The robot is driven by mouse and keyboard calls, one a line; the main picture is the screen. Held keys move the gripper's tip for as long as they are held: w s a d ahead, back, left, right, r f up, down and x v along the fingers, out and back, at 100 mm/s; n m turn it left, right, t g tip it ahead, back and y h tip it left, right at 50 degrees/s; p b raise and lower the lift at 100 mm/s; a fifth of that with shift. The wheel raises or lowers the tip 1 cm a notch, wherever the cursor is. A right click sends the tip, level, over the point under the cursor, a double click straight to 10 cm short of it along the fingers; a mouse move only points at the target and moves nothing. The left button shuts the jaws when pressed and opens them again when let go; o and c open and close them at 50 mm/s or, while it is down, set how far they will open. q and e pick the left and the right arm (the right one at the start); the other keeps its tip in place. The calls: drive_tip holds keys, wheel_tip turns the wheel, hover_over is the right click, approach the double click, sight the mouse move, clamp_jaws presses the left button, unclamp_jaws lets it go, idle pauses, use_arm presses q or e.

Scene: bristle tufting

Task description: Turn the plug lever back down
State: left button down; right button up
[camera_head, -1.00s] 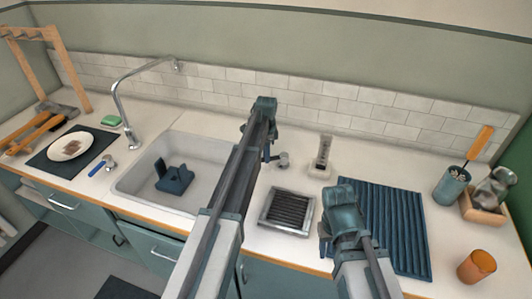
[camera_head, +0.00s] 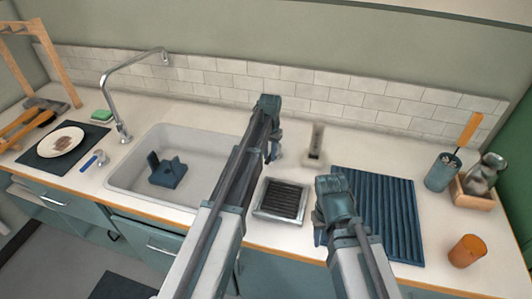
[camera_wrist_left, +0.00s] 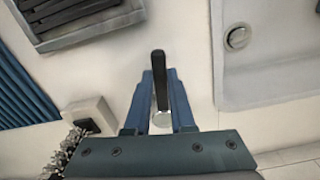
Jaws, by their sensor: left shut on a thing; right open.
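The plug lever is a dark, slim handle (camera_wrist_left: 159,75) on a round chrome base (camera_wrist_left: 161,119), seen in the left wrist view on the worktop beside the sink. My left gripper (camera_wrist_left: 160,88) has its two blue fingers around the lever and is shut on it; the lever's end sticks out past the fingertips. In the head view my left gripper (camera_head: 272,150) is at the counter right of the sink, and its arm hides most of the lever; part of the chrome base (camera_head: 279,156) shows. My right gripper (camera_head: 320,235) is open over the counter's front, with its fingers largely hidden.
The white sink (camera_head: 125,170) holds a blue bracket (camera_head: 167,172); its drain (camera_wrist_left: 237,36) shows in the wrist view. A metal grate tray (camera_head: 281,200), a small upright stand (camera_head: 316,147) and a ribbed blue mat (camera_head: 385,210) lie to the right.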

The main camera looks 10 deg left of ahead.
use_arm(q)
drive_tip(key=shift+d+n, duration=0.55)
drive_tip(key=shift+n, duration=0.35)
drive_tip(key=c, duration=0.8)
unclamp_jaws()
drive_tip(key=shift+d, duration=0.1)
drive_tip(key=shift+o, duration=0.2)
drive_tip(key=shift+r, duration=0.15)
use_arm(e)
drive_tip(key=shift+r, duration=0.15)
use_arm(q)
wheel_tip(320, 180, up, 14)
drive_tip(key=p, duration=1.3)
drive_tip(key=shift+f+p, duration=0.25)
drive_tip(key=shift+p, duration=0.15)
use_arm(e)
wheel_tip(320, 180, up, 14)
drive_tip(key=shift+f, duration=0.25)
use_arm(q)
drive_tip(key=shift+s, duration=0.1)
